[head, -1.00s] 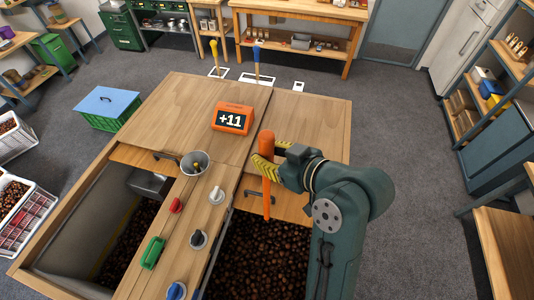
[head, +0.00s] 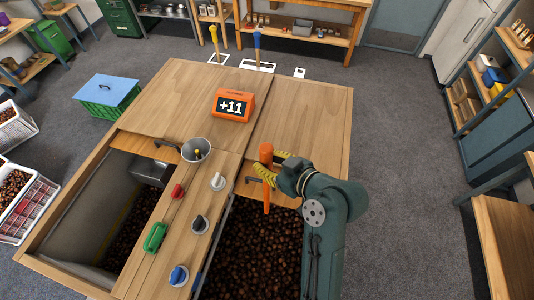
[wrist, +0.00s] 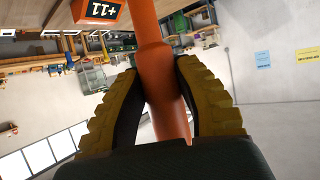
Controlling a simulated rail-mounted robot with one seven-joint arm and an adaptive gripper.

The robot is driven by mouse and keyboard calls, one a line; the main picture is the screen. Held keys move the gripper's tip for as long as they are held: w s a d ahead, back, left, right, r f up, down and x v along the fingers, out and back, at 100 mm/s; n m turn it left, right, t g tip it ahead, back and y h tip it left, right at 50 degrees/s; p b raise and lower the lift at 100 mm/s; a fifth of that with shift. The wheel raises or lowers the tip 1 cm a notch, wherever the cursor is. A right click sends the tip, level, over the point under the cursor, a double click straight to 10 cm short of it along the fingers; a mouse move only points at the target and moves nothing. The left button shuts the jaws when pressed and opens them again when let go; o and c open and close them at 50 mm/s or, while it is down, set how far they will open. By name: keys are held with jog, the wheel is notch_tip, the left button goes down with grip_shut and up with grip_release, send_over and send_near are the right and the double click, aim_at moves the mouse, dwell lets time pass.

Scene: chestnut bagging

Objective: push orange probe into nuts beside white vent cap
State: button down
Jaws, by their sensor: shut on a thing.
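My gripper (head: 267,169) is shut on the orange probe (head: 266,151), which stands about upright above the right-hand part of the nut bin. In the wrist view the orange probe (wrist: 160,75) sits between the two ridged yellow fingers. The probe's lower end shows against the dark nuts (head: 255,250); I cannot tell whether its tip is in them or just above. The white vent cap (head: 217,182) sits on the wooden strip left of the bin opening, to the left of the probe and a little apart from it.
The wooden strip also carries a red knob (head: 177,191), a dark cap (head: 200,224), a green handle (head: 155,237), a blue cap (head: 178,275) and a metal funnel (head: 196,150). An orange display (head: 233,105) reading +11 stands on the wooden top behind. Nuts in front of the probe are uncovered.

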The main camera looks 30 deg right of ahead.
aim_at(268, 210)
notch_tip(268, 210, down, 36)
jog(key=b, duration=2.4)
jog(key=shift+r, duration=0.25)
dwell(1.5)
jog(key=shift+r+p, duration=1.4)
jog(key=shift+r, duration=0.55)
jog(key=shift+s+a+p, duration=0.45)
jog(key=shift+s+a, duration=0.1)
jog(key=shift+s, duration=0.3)
